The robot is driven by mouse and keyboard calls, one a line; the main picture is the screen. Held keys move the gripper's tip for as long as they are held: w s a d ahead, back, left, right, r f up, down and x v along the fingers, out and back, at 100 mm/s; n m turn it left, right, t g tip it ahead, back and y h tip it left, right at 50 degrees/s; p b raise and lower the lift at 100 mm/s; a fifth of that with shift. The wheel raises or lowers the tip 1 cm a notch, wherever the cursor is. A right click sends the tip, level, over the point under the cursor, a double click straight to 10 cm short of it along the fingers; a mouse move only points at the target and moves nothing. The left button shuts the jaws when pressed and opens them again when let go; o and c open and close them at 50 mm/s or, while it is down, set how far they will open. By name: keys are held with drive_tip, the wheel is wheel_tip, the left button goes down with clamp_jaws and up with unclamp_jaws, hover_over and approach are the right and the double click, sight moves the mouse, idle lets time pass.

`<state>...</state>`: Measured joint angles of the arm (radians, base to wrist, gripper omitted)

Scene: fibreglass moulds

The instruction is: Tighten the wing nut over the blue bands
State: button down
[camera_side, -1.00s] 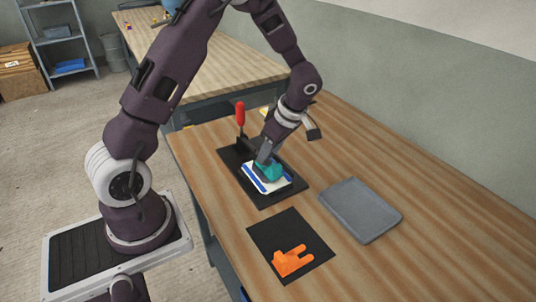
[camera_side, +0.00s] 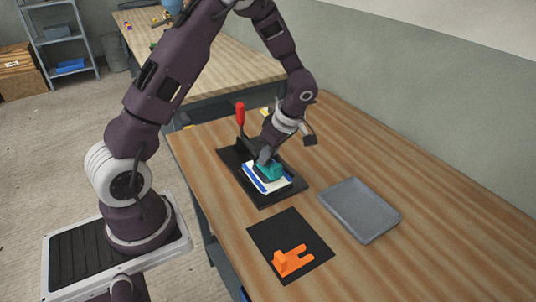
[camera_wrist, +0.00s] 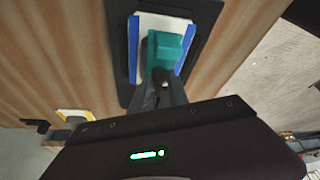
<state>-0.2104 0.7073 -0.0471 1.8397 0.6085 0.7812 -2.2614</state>
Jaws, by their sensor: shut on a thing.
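A white plate (camera_side: 279,185) with blue bands (camera_side: 257,185) along its edges lies on a black base board (camera_side: 286,199). In the wrist view the blue bands (camera_wrist: 133,45) run along the left and right sides of the white plate (camera_wrist: 143,24). A teal block (camera_side: 271,172) is over the plate between the bands; it also shows in the wrist view (camera_wrist: 165,47). My gripper (camera_side: 264,158) is shut on the teal block from above. I cannot make out a wing nut; the fingers and block hide part of the plate.
A red-handled clamp (camera_side: 240,114) stands upright at the back of the base board. A grey tray (camera_side: 361,211) lies to the right. An orange forked piece (camera_side: 292,261) lies on a black mat (camera_side: 272,232) in front.

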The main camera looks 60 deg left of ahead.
drive_tip(key=shift+m+t, duration=0.3)
drive_tip(key=shift+m, duration=0.1)
drive_tip(key=m+t, duration=0.1)
drive_tip(key=m, duration=0.1)
drive_tip(key=m+t, duration=0.1)
drive_tip(key=m, duration=0.2)
drive_tip(key=shift+s+m, duration=0.1)
drive_tip(key=shift+m, duration=0.2)
drive_tip(key=m+t, duration=0.1)
drive_tip(key=m, duration=0.3)
drive_tip(key=m+t+h, duration=0.1)
drive_tip(key=m, duration=0.2)
drive_tip(key=shift+s+t, duration=0.25)
drive_tip(key=shift+t, duration=0.05)
drive_tip(key=m, duration=0.2)
drive_tip(key=m+h, duration=0.1)
drive_tip(key=m, duration=0.1)
drive_tip(key=m+t+h, duration=0.1)
drive_tip(key=m, duration=0.1)
drive_tip(key=shift+a+m, duration=0.3)
drive_tip(key=shift+s+a+m+h, duration=0.1)
drive_tip(key=shift+m+h, duration=0.4)
drive_tip(key=shift+m, duration=0.65)
drive_tip(key=shift+s+m+h, duration=0.1)
drive_tip(key=shift+m+h, duration=0.4)
drive_tip(key=shift+m, duration=0.65)
drive_tip(key=c, duration=1.3)
unclamp_jaws()
drive_tip(key=shift+o, duration=0.2)
